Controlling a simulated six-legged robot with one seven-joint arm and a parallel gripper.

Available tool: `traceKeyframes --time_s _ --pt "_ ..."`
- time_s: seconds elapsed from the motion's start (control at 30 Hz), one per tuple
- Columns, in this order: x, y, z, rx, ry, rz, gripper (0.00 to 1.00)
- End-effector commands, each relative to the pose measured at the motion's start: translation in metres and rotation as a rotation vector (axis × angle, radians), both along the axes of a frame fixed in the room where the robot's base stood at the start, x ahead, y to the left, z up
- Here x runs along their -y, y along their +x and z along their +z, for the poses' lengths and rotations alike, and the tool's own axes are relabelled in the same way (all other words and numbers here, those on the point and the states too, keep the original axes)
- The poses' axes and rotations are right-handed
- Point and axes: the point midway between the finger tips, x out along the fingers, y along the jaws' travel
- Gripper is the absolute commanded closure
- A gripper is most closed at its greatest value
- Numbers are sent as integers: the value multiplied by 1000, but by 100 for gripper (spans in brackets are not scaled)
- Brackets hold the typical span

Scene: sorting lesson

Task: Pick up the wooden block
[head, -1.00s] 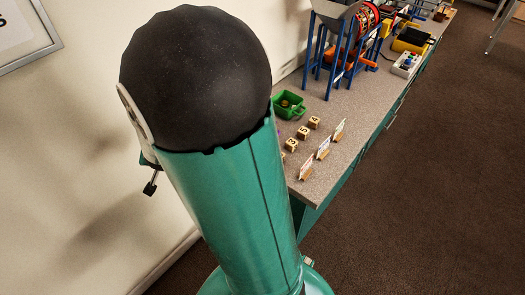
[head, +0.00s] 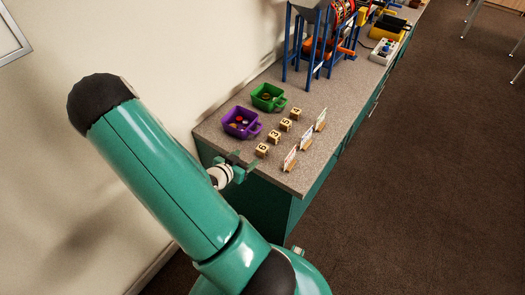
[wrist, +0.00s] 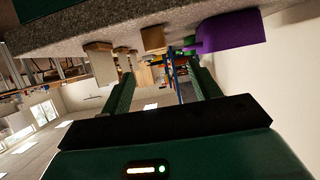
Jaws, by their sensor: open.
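Several small wooden blocks with dark numerals stand in a row on the grey speckled counter. The nearest wooden block (head: 262,150) bears a 6 or 9; another block (head: 275,137) stands behind it. In the wrist view, which looks upside down, a wooden block (wrist: 152,38) hangs from the counter at the top, between and beyond my fingers. My gripper (head: 239,166) is at the counter's near end, left of and short of the nearest block. It also shows in the wrist view (wrist: 163,84), fingers apart and nothing between them.
A purple bin (head: 241,122) with small items and a green bin (head: 268,97) stand left of the blocks, by the wall. Cards in wooden holders (head: 290,158) line the right edge of the counter (head: 225,142). A blue-framed machine (head: 318,45) stands farther back.

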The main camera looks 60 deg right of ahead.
Motion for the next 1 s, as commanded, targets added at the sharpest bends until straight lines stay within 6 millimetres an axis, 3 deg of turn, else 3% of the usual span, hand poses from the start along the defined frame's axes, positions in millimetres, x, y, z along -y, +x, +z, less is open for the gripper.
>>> traceKeyframes --time_s 0.17,0.5,0.73,1.0 --pt "18 -6 -7 -7 -13 -11 38" --pt "73 -13 -30 -6 -11 -9 38" --pt "89 -16 -39 -6 -9 -9 38" --pt "121 -22 -57 -5 -8 -8 38"
